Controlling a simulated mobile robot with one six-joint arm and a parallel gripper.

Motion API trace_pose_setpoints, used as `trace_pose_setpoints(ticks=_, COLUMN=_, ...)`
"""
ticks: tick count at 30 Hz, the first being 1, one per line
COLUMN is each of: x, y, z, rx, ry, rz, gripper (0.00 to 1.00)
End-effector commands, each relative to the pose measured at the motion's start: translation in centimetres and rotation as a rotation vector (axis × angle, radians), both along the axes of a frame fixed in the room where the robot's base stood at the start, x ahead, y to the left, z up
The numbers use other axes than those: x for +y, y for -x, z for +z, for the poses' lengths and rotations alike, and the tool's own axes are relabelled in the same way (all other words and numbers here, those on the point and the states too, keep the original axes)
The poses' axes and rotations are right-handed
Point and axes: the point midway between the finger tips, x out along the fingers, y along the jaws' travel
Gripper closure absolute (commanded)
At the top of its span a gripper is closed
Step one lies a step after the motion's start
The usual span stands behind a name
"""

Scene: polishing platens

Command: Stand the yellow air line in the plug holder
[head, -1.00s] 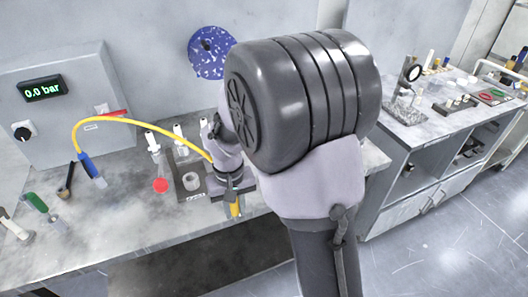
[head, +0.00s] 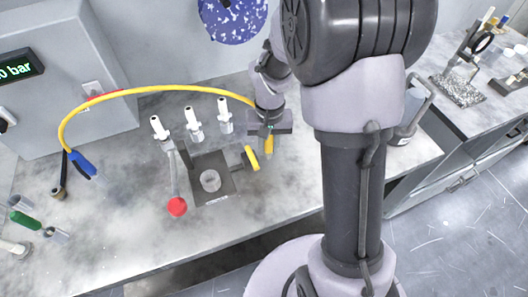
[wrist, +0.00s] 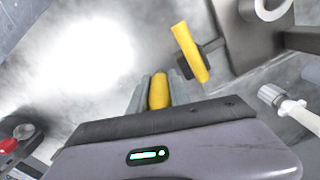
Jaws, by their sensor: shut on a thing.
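The yellow air line (head: 150,90) arcs over the bench from a blue fitting (head: 82,164) at the left to my gripper. My gripper (head: 268,148) is shut on its yellow end, which points down between the fingers. In the wrist view the held yellow end (wrist: 159,92) shows between the fingers. My gripper is just right of a dark fixture (head: 222,193) with a grey round cup (head: 210,180) and a yellow handle (head: 251,158); the handle also shows in the wrist view (wrist: 190,52). I cannot tell which piece is the plug holder.
Several white-topped fittings, one of them here (head: 194,128), stand behind the fixture. A red-knobbed lever (head: 177,206) is at its left. A green fitting (head: 25,220) lies at far left. A grey panel (head: 60,80) stands behind. Bare bench lies at the front left (head: 110,240).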

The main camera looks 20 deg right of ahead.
Motion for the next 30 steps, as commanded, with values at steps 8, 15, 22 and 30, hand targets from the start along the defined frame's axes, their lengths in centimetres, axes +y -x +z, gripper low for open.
trace_pose_setpoints(ticks=8, x=0.0, y=0.0, z=-1.9, rx=0.0, ry=0.0, rz=0.0, gripper=1.0)
trace_pose_setpoints(ticks=15, x=0.0, y=0.0, z=-2.2, rx=0.001, ry=0.0, rz=0.0, gripper=0.68)
trace_pose_setpoints(ticks=22, x=0.0, y=0.0, z=-2.2, rx=0.001, ry=0.0, rz=0.0, gripper=0.68)
trace_pose_setpoints(ticks=30, x=0.0, y=-0.1, z=3.5, rx=-0.003, ry=0.001, rz=0.0, gripper=0.68)
